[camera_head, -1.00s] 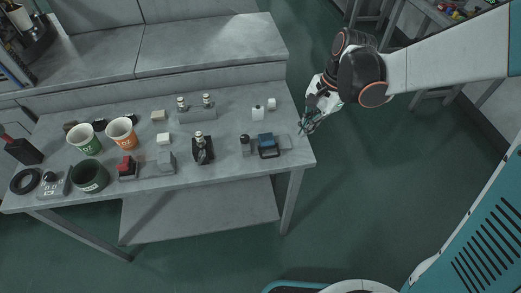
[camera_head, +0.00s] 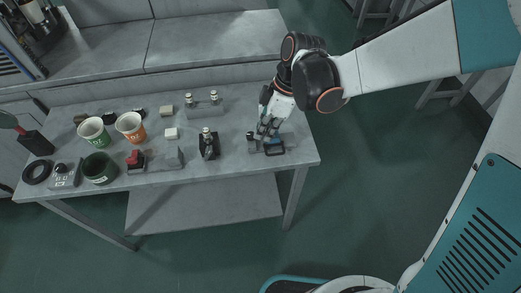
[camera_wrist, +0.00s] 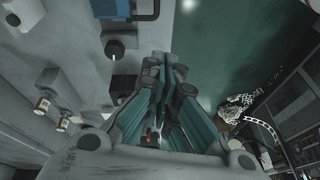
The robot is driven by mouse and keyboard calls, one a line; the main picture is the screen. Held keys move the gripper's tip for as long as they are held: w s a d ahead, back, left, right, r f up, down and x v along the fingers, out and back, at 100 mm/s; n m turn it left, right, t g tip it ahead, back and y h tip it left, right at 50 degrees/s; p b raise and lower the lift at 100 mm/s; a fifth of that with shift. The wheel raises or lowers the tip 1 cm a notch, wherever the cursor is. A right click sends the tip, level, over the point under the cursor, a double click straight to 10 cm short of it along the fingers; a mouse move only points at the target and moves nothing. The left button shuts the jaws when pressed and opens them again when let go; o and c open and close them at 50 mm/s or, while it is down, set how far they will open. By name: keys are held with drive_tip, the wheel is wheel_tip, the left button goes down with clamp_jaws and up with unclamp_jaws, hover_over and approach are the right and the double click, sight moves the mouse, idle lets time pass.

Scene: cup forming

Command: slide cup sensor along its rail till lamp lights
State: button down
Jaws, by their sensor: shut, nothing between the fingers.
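A blue block with a black frame (camera_head: 274,149) sits on a low grey base at the right end of the table; it looks like the cup sensor on its rail. It also shows at the top of the wrist view (camera_wrist: 110,9). A short black cylinder (camera_head: 251,141) stands at the left end of that base. My gripper (camera_head: 264,132) is shut and empty, above the table just behind the blue block and partly covering it. In the wrist view its fingers (camera_wrist: 166,85) appear apart from the block. I cannot make out a lit lamp.
A black stand with a bottle (camera_head: 208,147) is left of the sensor base. A grey block with two bottles (camera_head: 204,106) stands behind. Green (camera_head: 93,131), orange (camera_head: 130,125) and dark green cups (camera_head: 99,168) stand at left. The table's right edge is close.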

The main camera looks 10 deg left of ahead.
sight(273, 144)
drive_tip(key=a+f+n+b, duration=0.1)
drive_tip(key=f, duration=0.2)
drive_tip(key=s+a+f+n+b, duration=0.1)
drive_tip(key=a+f+n, duration=0.1)
drive_tip(key=f, duration=0.1)
drive_tip(key=s+a+f+n+b, duration=0.1)
drive_tip(key=f, duration=0.2)
drive_tip(key=shift+s+a+f, duration=0.1)
drive_tip(key=shift+s+a, duration=0.1)
drive_tip(key=shift+a, duration=0.15)
drive_tip(key=d, duration=0.1)
drive_tip(key=w+d+b, duration=0.1)
drive_tip(key=shift+w+d, duration=0.15)
drive_tip(key=shift+d, duration=0.25)
drive_tip(key=shift+w+d, duration=0.2)
drive_tip(key=shift+d, duration=0.15)
drive_tip(key=shift+w+d+b, duration=0.25)
drive_tip(key=shift+d+b, duration=0.05)
drive_tip(key=shift+d, duration=0.3)
